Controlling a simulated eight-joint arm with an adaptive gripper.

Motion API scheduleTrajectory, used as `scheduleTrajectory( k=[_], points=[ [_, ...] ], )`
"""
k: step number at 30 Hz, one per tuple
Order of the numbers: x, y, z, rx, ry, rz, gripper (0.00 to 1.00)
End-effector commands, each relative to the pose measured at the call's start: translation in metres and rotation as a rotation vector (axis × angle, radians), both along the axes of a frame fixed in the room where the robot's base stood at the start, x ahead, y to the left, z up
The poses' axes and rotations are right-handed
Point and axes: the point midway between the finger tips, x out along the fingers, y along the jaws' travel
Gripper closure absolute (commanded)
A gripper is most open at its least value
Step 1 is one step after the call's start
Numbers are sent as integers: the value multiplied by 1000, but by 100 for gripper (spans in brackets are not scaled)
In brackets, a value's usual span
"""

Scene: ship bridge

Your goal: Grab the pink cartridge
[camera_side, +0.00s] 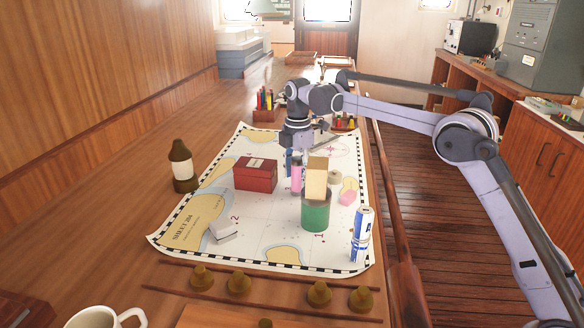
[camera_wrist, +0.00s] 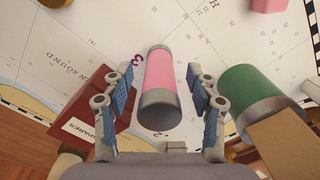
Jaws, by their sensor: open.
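The pink cartridge (camera_wrist: 163,80), a pink cylinder with grey ends, stands on the chart between my fingers in the wrist view. In the side view the pink cartridge (camera_side: 296,175) shows between the red box and the green can. My gripper (camera_wrist: 163,98) is open, with one blue-padded finger on each side of the cartridge and gaps to both. In the side view my gripper (camera_side: 293,152) is over the cartridge from behind and above. The far side of the cartridge is hidden there.
A red box (camera_side: 255,174) stands left of the cartridge. A green can (camera_side: 315,214) with a tan block (camera_side: 317,178) stands close on the right. The chart (camera_side: 275,225) has free room in front.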

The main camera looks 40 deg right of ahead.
Motion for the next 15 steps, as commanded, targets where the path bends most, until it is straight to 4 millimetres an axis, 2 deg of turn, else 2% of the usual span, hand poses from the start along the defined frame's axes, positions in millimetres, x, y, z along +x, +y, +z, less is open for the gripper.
scheduleTrajectory(
  k=[5,11,15],
  points=[
    [0,0,0,0,0,0,42],
    [0,0,0,0,0,0,100],
    [0,0,0,0,0,0,100]
  ],
)
